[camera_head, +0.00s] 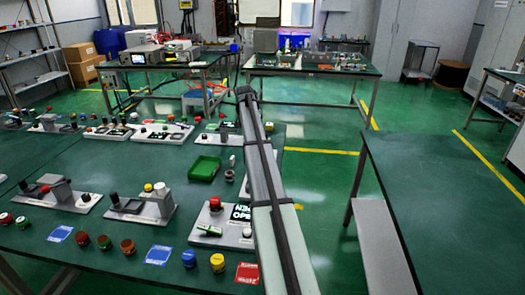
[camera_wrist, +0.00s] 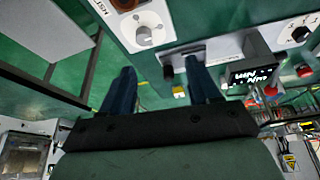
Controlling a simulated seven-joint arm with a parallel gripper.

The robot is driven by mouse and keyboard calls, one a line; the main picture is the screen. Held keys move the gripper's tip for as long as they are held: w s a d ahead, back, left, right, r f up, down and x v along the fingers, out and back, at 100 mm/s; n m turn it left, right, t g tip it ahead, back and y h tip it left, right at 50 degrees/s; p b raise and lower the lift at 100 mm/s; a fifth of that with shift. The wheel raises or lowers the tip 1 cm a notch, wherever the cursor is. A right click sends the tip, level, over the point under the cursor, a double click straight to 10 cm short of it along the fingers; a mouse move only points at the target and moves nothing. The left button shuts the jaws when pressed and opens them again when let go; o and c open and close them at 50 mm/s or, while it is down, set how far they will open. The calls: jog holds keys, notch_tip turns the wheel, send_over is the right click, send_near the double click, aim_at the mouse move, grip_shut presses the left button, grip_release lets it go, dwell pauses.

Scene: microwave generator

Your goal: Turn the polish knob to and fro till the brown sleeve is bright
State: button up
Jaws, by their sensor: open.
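My gripper is open and empty; its two dark fingers (camera_wrist: 161,82) stand apart in the wrist view. Beyond the fingers is a white panel with a round light grey knob (camera_wrist: 143,36); the lettering beside it is cut off, and I cannot read it surely as polish. The knob is apart from the fingers. In the head view a brown short cylinder (camera_head: 128,246) stands near the table's front edge, and a similar one (camera_head: 104,242) is to its left. I cannot tell which thing is the brown sleeve. My fingertips are not clear in the head view.
The green table (camera_head: 110,170) carries several panels with knobs, a green tray (camera_head: 204,168), and blue and red cards. A blue cylinder (camera_head: 188,258) and a yellow one (camera_head: 217,262) stand near the front. A bare table (camera_head: 440,190) is at the right, across a floor gap.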

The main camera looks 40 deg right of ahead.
jog(key=d+f+m, duration=0.1)
jog(key=d+f, duration=0.1)
jog(key=f, duration=0.2)
jog(key=d+f+m+g, duration=0.1)
jog(key=d+f+m, duration=0.1)
jog(key=f, duration=0.2)
jog(key=d+f+m, duration=0.2)
jog(key=f, duration=0.2)
jog(key=shift+w+d+f+g+h, duration=0.25)
jog(key=shift+d+f+g+h, duration=0.05)
jog(key=shift+d+g, duration=0.1)
dwell(0.3)
jog(key=shift+a, duration=0.1)
jog(key=c, duration=1)
